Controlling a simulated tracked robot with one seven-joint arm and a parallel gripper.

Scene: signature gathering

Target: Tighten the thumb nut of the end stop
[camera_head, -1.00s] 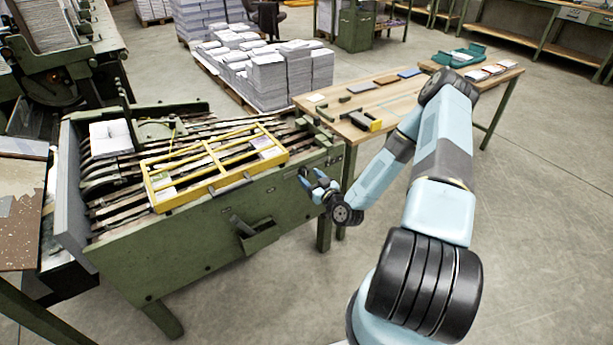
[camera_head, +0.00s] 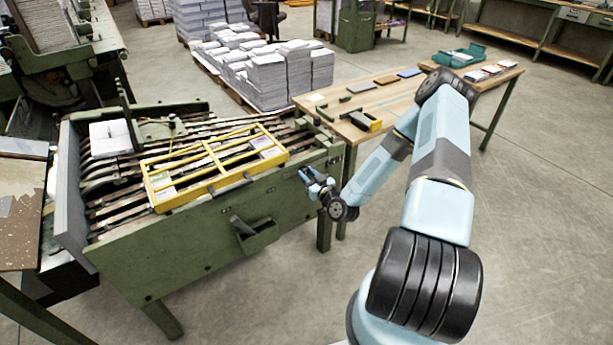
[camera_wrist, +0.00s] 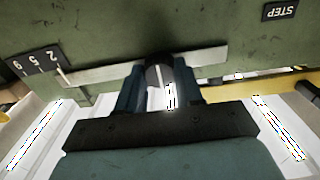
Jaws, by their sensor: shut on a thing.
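My gripper (camera_head: 306,174) is at the right end of the green machine's front panel in the head view. In the wrist view my gripper (camera_wrist: 160,92) has its two blue-grey fingers closed around a dark round knob, the thumb nut (camera_wrist: 158,72), against the green panel. The nut has a pale line on its face. A pale metal strip (camera_wrist: 105,73) runs behind it, with a black number scale (camera_wrist: 37,62) to the left. In the head view the nut is too small and covered to make out. The end stop's body cannot be told apart clearly.
A yellow barred guard (camera_head: 215,168) lies over the machine (camera_head: 190,235). A small green box with a handle (camera_head: 250,232) juts from the panel left of my gripper. A wooden bench (camera_head: 350,100) with tools stands behind my arm.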

